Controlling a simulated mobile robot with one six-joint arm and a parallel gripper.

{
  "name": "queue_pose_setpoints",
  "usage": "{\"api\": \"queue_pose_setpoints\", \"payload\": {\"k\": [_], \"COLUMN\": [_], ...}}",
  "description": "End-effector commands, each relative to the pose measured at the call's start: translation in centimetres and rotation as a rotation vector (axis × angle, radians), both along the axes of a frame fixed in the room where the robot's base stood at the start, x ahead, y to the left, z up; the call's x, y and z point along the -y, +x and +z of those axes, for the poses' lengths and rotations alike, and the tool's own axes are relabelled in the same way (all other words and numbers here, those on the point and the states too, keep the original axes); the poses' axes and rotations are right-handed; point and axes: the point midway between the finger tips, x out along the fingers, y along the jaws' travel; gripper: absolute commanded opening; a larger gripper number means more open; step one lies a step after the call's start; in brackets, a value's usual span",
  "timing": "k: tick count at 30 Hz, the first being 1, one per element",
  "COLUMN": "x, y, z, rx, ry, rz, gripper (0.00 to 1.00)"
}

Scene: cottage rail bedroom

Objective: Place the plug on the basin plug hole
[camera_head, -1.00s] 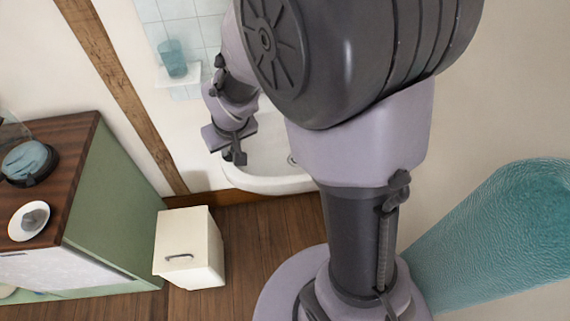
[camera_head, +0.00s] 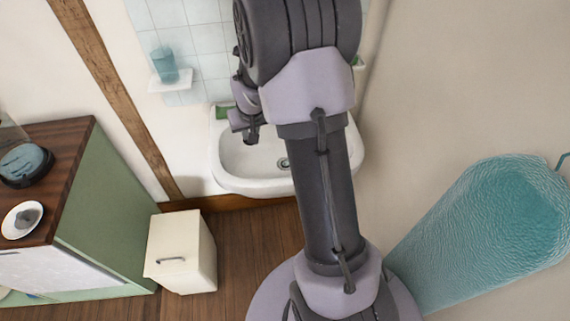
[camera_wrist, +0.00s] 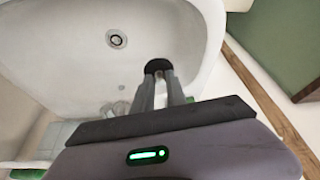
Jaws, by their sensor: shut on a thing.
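The white basin (camera_head: 238,184) is on the wall beyond my arm, which hides its back right part. Its plug hole (camera_head: 284,163) shows as a small dark ring in the bowl. In the wrist view the metal-rimmed plug hole (camera_wrist: 116,40) lies in the open bowl (camera_wrist: 65,65), left of and above my fingers. My gripper (camera_wrist: 161,76) is shut on the dark round plug (camera_wrist: 158,66). The plug is apart from the hole, over the bowl; its height is hard to tell. In the head view my gripper (camera_head: 250,139) is over the bowl's left part; the plug is not clear there.
A white shelf (camera_head: 171,83) with a teal cup (camera_head: 165,65) is on the tiled wall. A white bin-like box (camera_head: 181,252) and a green cabinet (camera_head: 110,205) stand at left. A teal rolled or draped item (camera_head: 490,230) is at right. Shiny, tap-like parts (camera_wrist: 115,108) edge the basin.

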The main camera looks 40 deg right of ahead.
Motion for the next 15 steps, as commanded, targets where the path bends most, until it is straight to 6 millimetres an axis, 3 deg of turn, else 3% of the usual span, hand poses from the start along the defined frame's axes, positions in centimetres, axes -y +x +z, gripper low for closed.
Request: {"api": "queue_pose_setpoints", "payload": {"k": [3,7,10,15], "x": [4.8,9.6,11.5,12.3], "y": [-0.2,-0.8,-1.2,-1.4], "z": [-1.5,-4.0,-7.1,-10.5], "rx": [-0.002,-0.002,-0.002,0.000], "ry": [0.001,0.001,0.001,0.000], "rz": [-0.081,-0.160,-0.191,-0.204], "gripper": [0.00,0.00,0.00,0.00]}}
